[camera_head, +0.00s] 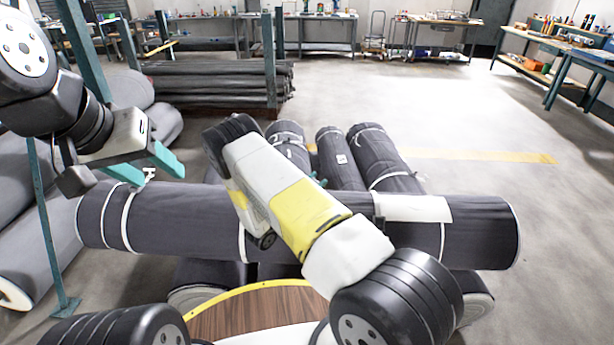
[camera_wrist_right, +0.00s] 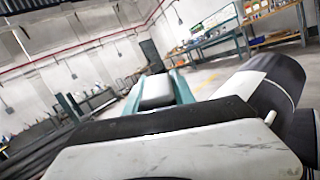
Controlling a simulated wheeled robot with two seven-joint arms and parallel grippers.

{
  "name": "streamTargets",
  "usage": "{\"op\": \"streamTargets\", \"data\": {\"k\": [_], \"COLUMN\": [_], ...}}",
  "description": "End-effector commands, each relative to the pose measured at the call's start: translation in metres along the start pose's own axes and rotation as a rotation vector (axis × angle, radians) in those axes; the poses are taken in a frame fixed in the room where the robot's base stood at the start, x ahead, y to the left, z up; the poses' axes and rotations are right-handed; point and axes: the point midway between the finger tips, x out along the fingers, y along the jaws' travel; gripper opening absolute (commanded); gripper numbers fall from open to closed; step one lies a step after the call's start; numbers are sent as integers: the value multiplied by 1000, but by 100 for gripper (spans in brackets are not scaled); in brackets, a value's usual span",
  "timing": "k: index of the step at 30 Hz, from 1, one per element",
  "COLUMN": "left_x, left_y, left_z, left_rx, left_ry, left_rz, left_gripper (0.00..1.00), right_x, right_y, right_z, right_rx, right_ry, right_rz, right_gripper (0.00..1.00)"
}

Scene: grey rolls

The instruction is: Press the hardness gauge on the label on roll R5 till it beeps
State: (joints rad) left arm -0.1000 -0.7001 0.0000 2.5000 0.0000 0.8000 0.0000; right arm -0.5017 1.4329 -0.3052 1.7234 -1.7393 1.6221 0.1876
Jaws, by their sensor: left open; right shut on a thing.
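A long dark grey roll (camera_head: 170,212) lies crosswise on top of several other rolls. A white sheet (camera_head: 415,208) lies over its right part; it also shows in the right wrist view (camera_wrist_right: 240,84). A smaller white label with a dark mark (camera_head: 341,159) is on one roll behind. I cannot read which roll is R5. My right gripper (camera_wrist_right: 157,97) is shut on a grey block-like thing (camera_wrist_right: 157,88), perhaps the gauge; in the head view my right arm mostly hides it. My left gripper (camera_head: 147,167) is open and empty above the crosswise roll's left end.
A rack of stacked dark rolls (camera_head: 215,82) stands behind at left. Big grey rolls (camera_head: 25,230) lie at the left edge, near a teal post (camera_head: 45,210). Workbenches (camera_head: 565,50) line the back and right. The floor at right (camera_head: 560,210) is clear.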

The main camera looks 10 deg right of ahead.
Motion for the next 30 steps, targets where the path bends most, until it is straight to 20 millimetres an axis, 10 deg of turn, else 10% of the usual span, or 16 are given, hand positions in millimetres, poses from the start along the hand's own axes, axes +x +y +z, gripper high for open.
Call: {"op": "streamTargets", "data": {"k": [30], "left_x": [0], "left_y": [0], "left_z": [0], "left_rx": [0], "left_ry": [0], "left_rz": [0], "left_gripper": [53], "right_x": [4], "right_y": [-9], "right_z": [-62], "right_rx": [36], "right_ry": [-102], "right_rz": [-122], "right_gripper": [0]}}
